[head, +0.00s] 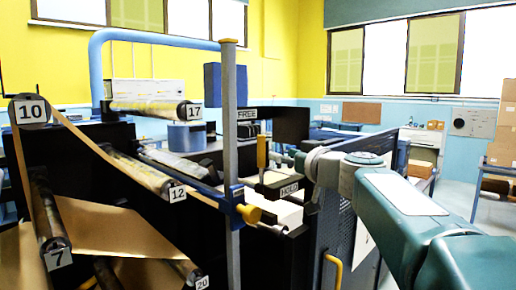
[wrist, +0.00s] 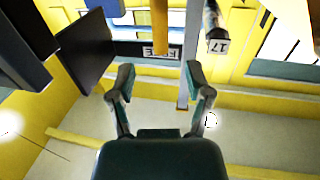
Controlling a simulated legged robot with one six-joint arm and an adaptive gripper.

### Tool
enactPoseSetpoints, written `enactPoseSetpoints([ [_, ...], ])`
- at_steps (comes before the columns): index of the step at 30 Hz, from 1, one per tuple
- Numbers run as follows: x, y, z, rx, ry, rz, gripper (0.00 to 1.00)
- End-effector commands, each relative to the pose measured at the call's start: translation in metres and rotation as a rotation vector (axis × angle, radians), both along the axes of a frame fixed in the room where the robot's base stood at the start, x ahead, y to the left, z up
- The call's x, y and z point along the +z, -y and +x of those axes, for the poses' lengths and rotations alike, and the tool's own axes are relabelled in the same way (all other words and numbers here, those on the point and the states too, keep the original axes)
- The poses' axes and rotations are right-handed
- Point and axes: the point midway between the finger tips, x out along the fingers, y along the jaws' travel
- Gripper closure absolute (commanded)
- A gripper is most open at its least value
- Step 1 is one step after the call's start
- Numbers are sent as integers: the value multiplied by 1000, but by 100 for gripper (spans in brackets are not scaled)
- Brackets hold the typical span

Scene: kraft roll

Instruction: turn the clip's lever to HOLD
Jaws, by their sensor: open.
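The clip's lever has a yellow handle (head: 262,151) that stands roughly upright beside the grey post, below the FREE plate (head: 247,114) and above the HOLD plate (head: 289,189). My gripper (head: 284,160) comes in from the right, close beside the handle in the head view, its fingers small there. In the wrist view my gripper (wrist: 159,75) is open, with nothing between its fingertips. The yellow handle (wrist: 160,27) shows beyond the fingertips, in line with the gap, and the FREE plate (wrist: 161,52) shows upside down. I cannot tell whether a finger touches the handle.
A grey upright post (head: 230,130) stands just left of the lever. Numbered rollers, such as roller 17 (head: 157,108) and roller 12 (head: 140,172), carry brown paper at left. A dark mesh guard (head: 330,230) stands below my arm.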

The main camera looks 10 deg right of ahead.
Motion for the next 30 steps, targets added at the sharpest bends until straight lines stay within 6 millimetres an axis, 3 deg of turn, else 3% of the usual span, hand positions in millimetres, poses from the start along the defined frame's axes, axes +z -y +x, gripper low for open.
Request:
enactPoseSetpoints([
  [9, -2, -18, 55, 4, -5, 6, 35],
  [15, -2, -30, 81, 3, -4, 4, 35],
  [27, -2, -33, 89, 1, -4, 4, 35],
  [30, -2, -33, 89, 1, -4, 4, 79],
])
